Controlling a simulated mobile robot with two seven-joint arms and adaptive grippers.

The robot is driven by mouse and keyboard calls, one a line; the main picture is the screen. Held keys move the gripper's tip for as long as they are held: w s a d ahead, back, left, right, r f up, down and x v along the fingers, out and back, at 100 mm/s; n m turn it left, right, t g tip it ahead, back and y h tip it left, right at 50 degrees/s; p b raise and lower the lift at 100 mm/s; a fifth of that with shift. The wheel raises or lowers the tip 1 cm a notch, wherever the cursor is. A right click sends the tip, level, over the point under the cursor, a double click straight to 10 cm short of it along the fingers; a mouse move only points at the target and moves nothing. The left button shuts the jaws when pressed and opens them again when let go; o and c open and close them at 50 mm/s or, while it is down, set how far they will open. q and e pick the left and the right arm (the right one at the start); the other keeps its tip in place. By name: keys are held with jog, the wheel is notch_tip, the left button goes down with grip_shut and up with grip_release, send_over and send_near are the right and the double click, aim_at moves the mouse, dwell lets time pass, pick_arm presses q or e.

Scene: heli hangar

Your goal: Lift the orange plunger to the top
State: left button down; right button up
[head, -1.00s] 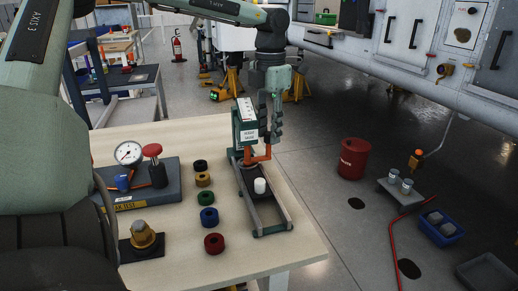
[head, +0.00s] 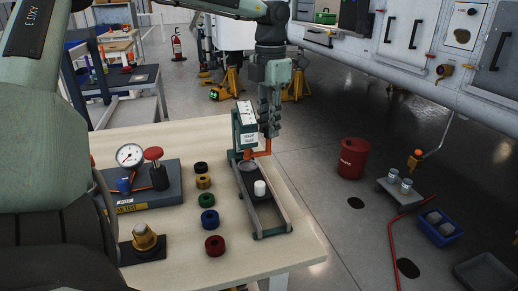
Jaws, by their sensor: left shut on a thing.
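The orange plunger (head: 264,149) shows at the rear of a green-and-grey stand (head: 259,218) on the wooden table. My left gripper (head: 270,128) hangs over the stand's right rear side, pointing down, and is shut on the plunger. The fingers hide the plunger's upper part. A grey round plate (head: 247,165) sits below the plunger on the stand, and a white cylinder (head: 260,188) stands upright in front of it. A label is on the stand's tall back post (head: 246,122). My right gripper is not in view.
Black, yellow, green, blue and red rings (head: 214,245) lie in a row left of the stand. A gauge box (head: 155,194) and a brass fitting (head: 144,237) stand further left. A red drum (head: 353,158) is on the floor to the right.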

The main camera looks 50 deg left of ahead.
pick_arm(q)
jog(key=shift+r+p, duration=0.7)
jog(key=shift+r, duration=0.65)
jog(key=c, duration=1.6)
grip_release()
jog(key=shift+f, duration=0.15)
jog(key=shift+o, duration=0.2)
jog(key=shift+r+p, duration=0.75)
jog(key=shift+r, duration=0.55)
jog(key=shift+r+p, duration=0.5)
jog(key=shift+r, duration=0.75)
